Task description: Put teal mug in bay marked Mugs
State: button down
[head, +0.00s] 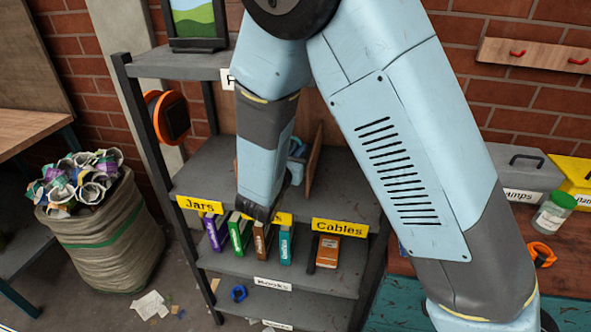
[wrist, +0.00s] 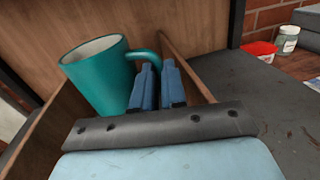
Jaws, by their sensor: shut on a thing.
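The teal mug (wrist: 97,80) is in the wrist view, left of centre, with its open rim up and leaning a little in the picture. My gripper (wrist: 158,70) is shut on its handle, which runs between the blue fingers. The mug is between wooden dividers in front of a wooden back panel (wrist: 140,22). Whether its base touches the shelf is hidden. In the head view my arm covers most of this bay; a small blue patch shows beside a wooden divider (head: 314,160). The yellow label below it is mostly hidden, with only a final "s" readable.
Yellow labels read Jars (head: 199,205) and Cables (head: 340,228) on the shelf edge. Books (head: 239,235) stand on the shelf below. The shelf surface right of the divider (wrist: 275,100) looks clear nearby. A red-lidded tub (wrist: 260,52) and a jar (wrist: 287,40) are farther off.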

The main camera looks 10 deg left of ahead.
jog(key=shift+f, duration=3)
jog(key=c, duration=1.5)
grip_release()
jog(key=shift+o, duration=0.2)
jog(key=v, duration=1.2)
jog(key=shift+s, duration=0.1)
